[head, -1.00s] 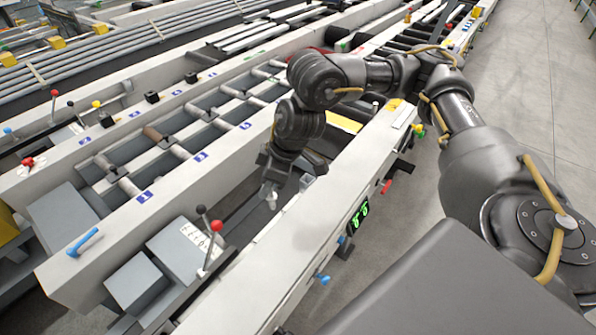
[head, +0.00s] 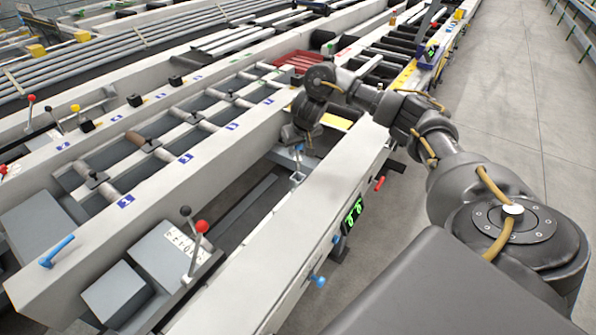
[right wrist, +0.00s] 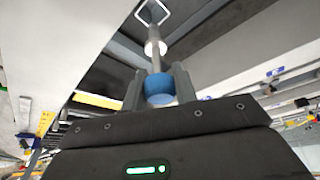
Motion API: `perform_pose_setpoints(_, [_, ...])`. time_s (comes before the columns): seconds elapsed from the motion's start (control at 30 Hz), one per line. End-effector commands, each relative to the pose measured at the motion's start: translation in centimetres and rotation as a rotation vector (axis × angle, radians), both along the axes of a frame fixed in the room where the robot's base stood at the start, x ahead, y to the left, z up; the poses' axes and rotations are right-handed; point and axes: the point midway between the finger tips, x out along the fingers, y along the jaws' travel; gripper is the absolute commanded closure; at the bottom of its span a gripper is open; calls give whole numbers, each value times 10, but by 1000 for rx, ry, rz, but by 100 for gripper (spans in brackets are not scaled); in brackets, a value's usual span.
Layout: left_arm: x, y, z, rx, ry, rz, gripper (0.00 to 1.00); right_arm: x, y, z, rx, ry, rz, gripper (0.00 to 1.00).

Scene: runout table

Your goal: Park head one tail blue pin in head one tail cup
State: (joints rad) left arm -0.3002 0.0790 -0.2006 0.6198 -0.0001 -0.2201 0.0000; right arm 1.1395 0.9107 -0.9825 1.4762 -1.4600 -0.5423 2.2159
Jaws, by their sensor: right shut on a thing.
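My right gripper (head: 299,155) hangs from its arm over the dark gap behind the long pale front beam (head: 290,235). In the right wrist view its two fingers (right wrist: 160,88) are shut on the blue knob of a pin (right wrist: 160,90). The pin's grey shaft with a pale collar (right wrist: 155,48) points away from the fingers. A small square pale frame (right wrist: 152,12) shows beyond the shaft; I cannot tell whether it is the cup or part of the pin. In the head view the pin is small and mostly hidden by the gripper. My left gripper is out of view.
A blue-handled peg (head: 57,252) is on the left beam. A grey box (head: 170,255) carries red- and black-knobbed levers (head: 202,226). A blue knob (head: 318,280) and green display (head: 353,214) are on the front beam's side. Free floor (head: 500,110) lies right.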

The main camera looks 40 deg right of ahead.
Motion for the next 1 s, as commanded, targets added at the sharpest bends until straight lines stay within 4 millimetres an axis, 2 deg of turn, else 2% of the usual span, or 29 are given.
perform_pose_setpoints(0.03, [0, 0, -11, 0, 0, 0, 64, -2, 1, -19, 3, 5, -1, 97])
perform_pose_setpoints(0.2, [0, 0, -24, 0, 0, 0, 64, -1, 1, -45, 2, 3, -1, 97])
perform_pose_setpoints(0.43, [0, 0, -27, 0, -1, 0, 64, 0, 1, -50, 2, 1, 2, 97])
perform_pose_setpoints(0.6, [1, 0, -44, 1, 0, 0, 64, -1, 2, -77, 3, 3, 2, 97])
perform_pose_setpoints(0.7, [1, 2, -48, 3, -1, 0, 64, 0, 1, -86, 2, 2, 2, 97])
perform_pose_setpoints(1.0, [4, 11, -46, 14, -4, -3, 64, 0, 1, -86, 0, 1, 2, 97])
